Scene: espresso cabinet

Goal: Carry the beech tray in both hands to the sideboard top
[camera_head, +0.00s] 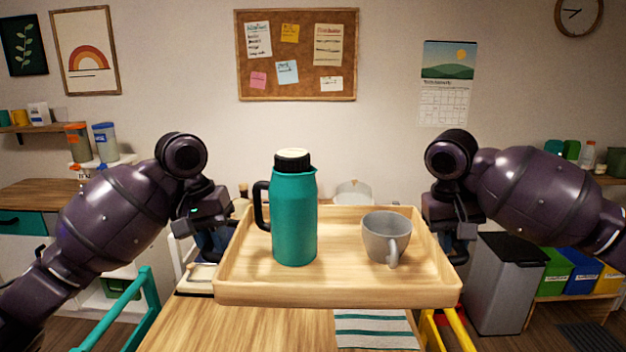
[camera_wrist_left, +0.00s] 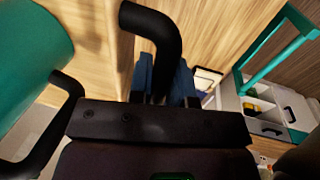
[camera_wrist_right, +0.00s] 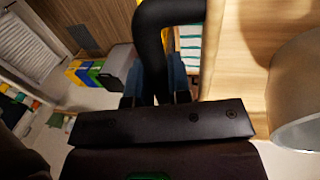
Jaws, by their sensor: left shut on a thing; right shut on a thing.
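The beech tray (camera_head: 335,293) is held up level in front of me, above a wooden table. A teal flask (camera_head: 294,222) with a black lid and handle stands upright on it, left of the middle. A grey mug (camera_head: 382,240) stands upright to its right. My left gripper (camera_head: 213,242) is at the tray's left end, shut on its black handle, which shows in the left wrist view (camera_wrist_left: 157,30). My right gripper (camera_head: 450,246) is at the right end, shut on the other black handle, seen in the right wrist view (camera_wrist_right: 168,14). The fingertips are partly hidden.
Below is the wooden table (camera_head: 230,328) with a striped cloth (camera_head: 375,330). A teal chair (camera_head: 125,305) is at left, a yellow one (camera_head: 438,332) at right. A wood-topped cabinet (camera_head: 35,194) with a teal drawer stands far left. A grey bin (camera_head: 505,285) stands right.

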